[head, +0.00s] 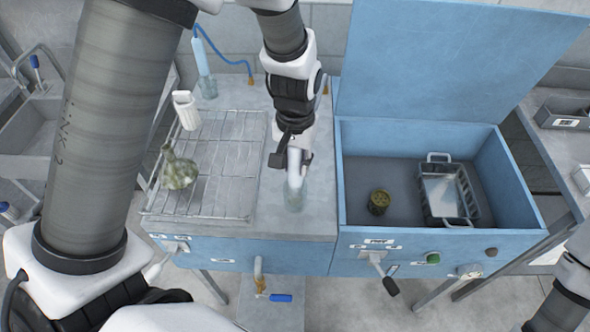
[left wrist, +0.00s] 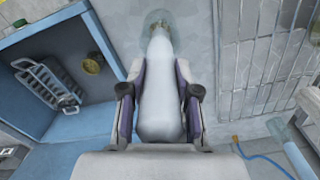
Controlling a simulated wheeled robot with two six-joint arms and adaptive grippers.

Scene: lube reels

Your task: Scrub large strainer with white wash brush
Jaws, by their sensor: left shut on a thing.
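My left gripper (head: 294,160) is shut on the white wash brush (head: 295,172), which points down. In the left wrist view its pale handle (left wrist: 160,95) lies between the two fingers (left wrist: 160,98). The brush's far end is at a clear cup (head: 294,200) on the counter; it appears to be inside the rim. A grimy, green-brown flared piece (head: 180,168) lies on the wire rack. A smaller grimy round piece (head: 378,202) stands in the blue basin. I cannot tell for sure which one is the large strainer. My right gripper is not in view.
The blue basin (head: 524,190), lid raised, also holds a metal basket (head: 446,192). A white container (head: 185,108) and a clear tube with a blue hose (head: 206,80) stand at back left. Valve handles stick out along the front. Counter beside the cup is clear.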

